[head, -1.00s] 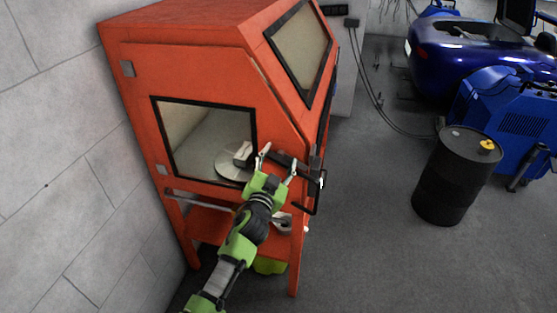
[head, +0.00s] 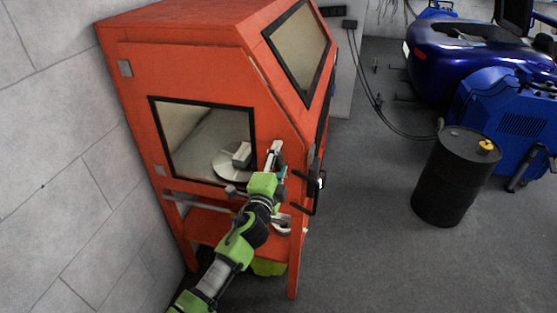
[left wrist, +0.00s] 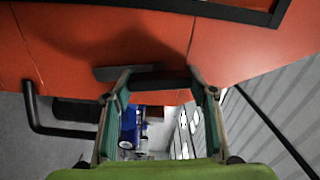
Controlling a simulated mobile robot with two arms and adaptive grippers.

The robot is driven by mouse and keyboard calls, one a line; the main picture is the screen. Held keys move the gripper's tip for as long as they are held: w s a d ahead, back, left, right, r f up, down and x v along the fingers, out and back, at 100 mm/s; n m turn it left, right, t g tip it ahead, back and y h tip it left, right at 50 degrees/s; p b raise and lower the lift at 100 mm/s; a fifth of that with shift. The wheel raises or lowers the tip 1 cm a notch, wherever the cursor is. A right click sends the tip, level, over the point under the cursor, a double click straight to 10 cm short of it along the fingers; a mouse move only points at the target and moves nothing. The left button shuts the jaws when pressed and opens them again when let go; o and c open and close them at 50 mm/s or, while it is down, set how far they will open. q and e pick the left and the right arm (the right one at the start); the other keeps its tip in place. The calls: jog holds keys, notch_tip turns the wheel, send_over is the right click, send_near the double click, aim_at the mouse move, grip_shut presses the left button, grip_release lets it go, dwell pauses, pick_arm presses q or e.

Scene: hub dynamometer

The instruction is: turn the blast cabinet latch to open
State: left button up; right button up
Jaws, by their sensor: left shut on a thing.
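The orange blast cabinet (head: 190,60) stands at the left of the head view, with a framed side window. My left gripper (head: 275,147) is at the window side, beside the cabinet's right edge. In the left wrist view the latch (left wrist: 160,80) is a dark bar lying across between the fingertips of my left gripper (left wrist: 160,84), close against the orange panel. The gripper is shut on it. In the head view the gripper mostly hides the latch, so its exact angle is hard to tell. My right gripper is not in view.
A black bent handle (left wrist: 35,110) sticks out beside the latch in the left wrist view. A black drum (head: 455,180) and blue machine (head: 515,115) stand at the right. A block wall (head: 50,150) is close on the left. The floor between cabinet and drum is clear.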

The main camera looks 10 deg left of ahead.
pick_arm(q)
jog(key=shift+m, duration=1)
jog(key=shift+f, duration=0.1)
jog(key=o, duration=1.1)
jog(key=s, duration=1.2)
jog(key=shift+a, duration=0.2)
